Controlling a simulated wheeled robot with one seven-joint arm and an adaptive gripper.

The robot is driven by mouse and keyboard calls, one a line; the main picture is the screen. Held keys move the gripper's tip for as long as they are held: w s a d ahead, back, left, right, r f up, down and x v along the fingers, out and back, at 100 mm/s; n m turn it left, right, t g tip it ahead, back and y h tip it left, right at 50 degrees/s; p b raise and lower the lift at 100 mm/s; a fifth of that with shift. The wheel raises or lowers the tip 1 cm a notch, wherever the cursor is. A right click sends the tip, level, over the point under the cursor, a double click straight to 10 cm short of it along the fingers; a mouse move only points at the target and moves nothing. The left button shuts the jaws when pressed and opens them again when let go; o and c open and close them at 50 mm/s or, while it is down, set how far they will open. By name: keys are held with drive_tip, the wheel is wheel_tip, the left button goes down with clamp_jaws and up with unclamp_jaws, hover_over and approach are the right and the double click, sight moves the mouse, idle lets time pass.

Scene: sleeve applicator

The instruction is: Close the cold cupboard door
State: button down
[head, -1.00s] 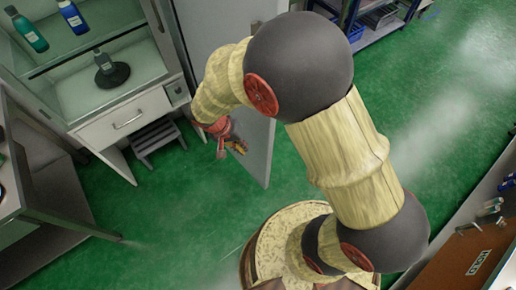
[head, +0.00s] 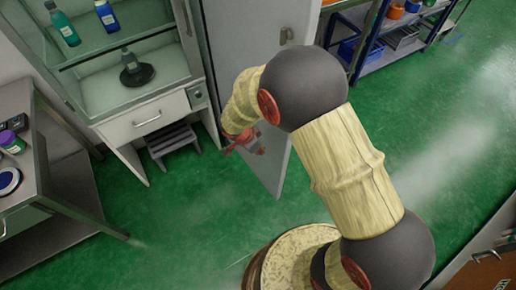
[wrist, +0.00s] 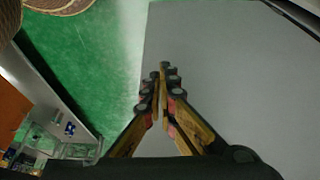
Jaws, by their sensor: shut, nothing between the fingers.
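The cold cupboard door looks to be the tall grey panel (head: 247,45) right of the glass-shelved cabinet. It stands swung out into the room, with a small handle (head: 286,36) near its far-right edge. The cupboard's inside cannot be made out behind it. My gripper (head: 243,143) is low in front of the panel's left-facing side. In the wrist view the grey panel (wrist: 235,75) fills the right side, and my shut, empty gripper (wrist: 163,72) overlaps its left part. I cannot tell whether the fingertips touch it.
A metal table (head: 50,200) is at the far left. A blue shelf rack (head: 372,40) stands at the back right. Green floor (head: 190,220) is open between.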

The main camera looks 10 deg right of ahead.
drive_tip(key=w+d+f+b, duration=0.1)
drive_tip(key=w+d+f, duration=0.1)
drive_tip(key=d+f, duration=0.2)
drive_tip(key=shift+d, duration=0.65)
drive_tip(key=shift+w, duration=0.1)
